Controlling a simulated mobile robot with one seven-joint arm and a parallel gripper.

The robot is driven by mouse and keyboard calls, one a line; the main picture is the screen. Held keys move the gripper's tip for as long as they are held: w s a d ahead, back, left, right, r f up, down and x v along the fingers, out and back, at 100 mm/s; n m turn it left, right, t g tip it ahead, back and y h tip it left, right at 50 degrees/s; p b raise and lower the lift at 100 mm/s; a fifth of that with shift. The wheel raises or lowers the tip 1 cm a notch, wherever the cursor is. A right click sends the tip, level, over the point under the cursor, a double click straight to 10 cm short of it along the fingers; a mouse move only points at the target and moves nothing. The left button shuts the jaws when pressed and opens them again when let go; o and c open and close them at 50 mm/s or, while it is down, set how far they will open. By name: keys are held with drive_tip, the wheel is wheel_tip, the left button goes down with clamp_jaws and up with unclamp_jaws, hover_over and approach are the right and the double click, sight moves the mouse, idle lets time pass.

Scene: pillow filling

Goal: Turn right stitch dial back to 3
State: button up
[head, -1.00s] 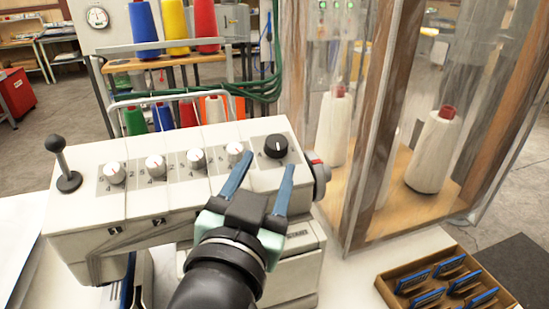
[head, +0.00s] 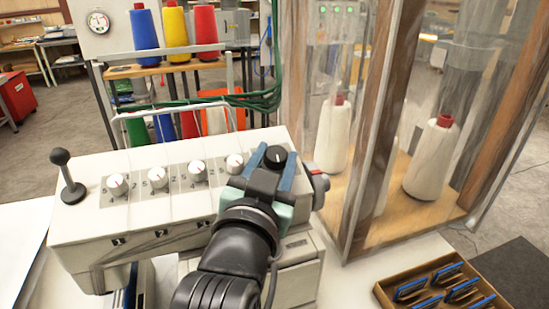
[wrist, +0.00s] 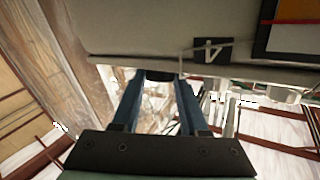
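The machine's white top panel (head: 140,205) carries a row of white dials and a black dial (head: 275,157) at the right end. The black dial has a white pointer mark; the scale around it is too covered to read. My gripper (head: 274,160) reaches over the panel with one blue finger on each side of the black dial, and the fingers look closed against it. The wrist view shows the dark dial (wrist: 159,76) between the fingertips (wrist: 160,82), with a black "4" label (wrist: 210,50) on the panel beside it. The rightmost white dial (head: 235,162) is just left of my gripper.
A lever with a black ball (head: 61,157) stands at the panel's left end. A red-marked knob (head: 317,180) is on the machine's right side. A clear-walled cabinet with white cones (head: 428,160) stands close on the right. A cardboard tray (head: 392,302) lies at front right.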

clamp_jaws()
drive_tip(key=shift+d+n+y+p, duration=0.15)
drive_tip(key=shift+n+y+p, duration=0.15)
drive_tip(key=shift+p, duration=0.05)
drive_tip(key=shift+n+y, duration=0.3)
drive_tip(key=shift+n+t+y+p, duration=0.3)
drive_tip(key=shift+n+y+p, duration=0.1)
drive_tip(key=shift+y+p, duration=0.25)
drive_tip(key=o, duration=0.8)
unclamp_jaws()
